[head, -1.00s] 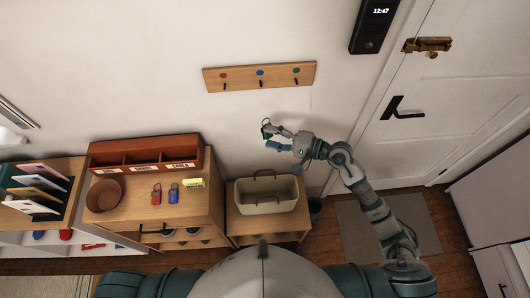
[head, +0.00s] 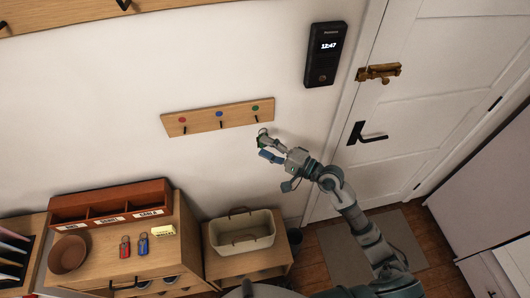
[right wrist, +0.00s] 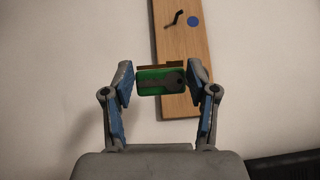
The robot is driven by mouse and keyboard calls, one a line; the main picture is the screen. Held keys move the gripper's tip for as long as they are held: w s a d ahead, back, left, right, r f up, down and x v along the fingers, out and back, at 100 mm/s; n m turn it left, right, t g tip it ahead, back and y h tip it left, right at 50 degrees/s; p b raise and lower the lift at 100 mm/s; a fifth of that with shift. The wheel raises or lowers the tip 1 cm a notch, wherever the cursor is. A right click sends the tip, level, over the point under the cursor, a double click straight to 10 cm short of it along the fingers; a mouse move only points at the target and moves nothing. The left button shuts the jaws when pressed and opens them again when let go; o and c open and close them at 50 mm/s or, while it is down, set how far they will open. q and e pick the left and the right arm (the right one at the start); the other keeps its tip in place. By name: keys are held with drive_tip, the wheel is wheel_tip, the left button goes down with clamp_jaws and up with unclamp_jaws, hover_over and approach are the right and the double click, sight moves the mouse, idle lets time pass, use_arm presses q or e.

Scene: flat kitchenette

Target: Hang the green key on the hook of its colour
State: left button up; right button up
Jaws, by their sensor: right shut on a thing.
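The green key (right wrist: 149,77) is in my right gripper, its fob clamped between the two blue-padded fingers in the right wrist view. In the head view my right gripper (head: 264,145) is just below the right end of the wooden hook board (head: 198,122). The key is small and mostly hidden there. The board has red (head: 182,120), blue (head: 219,114) and green (head: 255,108) dots, each above a dark hook. The key looks apart from the green-dot hook (head: 257,121). In the right wrist view the board (right wrist: 182,65) with a blue dot and hook shows behind the key. My left gripper is out of view.
A red key (head: 125,247) and a blue key (head: 143,245) lie on the wooden cabinet beside a yellow note block (head: 164,231), a bowl (head: 67,254) and a labelled tray (head: 108,200). A cream basket (head: 242,236) stands right of them. A wall panel (head: 325,54) and a door (head: 440,110) are at right.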

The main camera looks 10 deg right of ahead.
drive_tip(key=w, duration=0.1)
drive_tip(key=w+a, duration=0.1)
drive_tip(key=w, duration=0.1)
drive_tip(key=shift+w+a+b, duration=0.2)
drive_tip(key=shift+b, duration=0.1)
drive_tip(key=shift+w, duration=0.3)
drive_tip(key=shift+c, duration=0.5)
drive_tip(key=shift+w, duration=0.2)
drive_tip(key=shift+c, duration=1.2)
drive_tip(key=shift+w+d+f, duration=0.15)
drive_tip(key=shift+w, duration=0.1)
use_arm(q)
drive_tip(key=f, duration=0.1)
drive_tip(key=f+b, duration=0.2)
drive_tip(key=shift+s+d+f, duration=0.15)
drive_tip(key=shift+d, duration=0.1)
use_arm(e)
drive_tip(key=shift+w+d+f, duration=0.2)
drive_tip(key=shift+w+f, duration=0.3)
drive_tip(key=shift+w, duration=0.05)
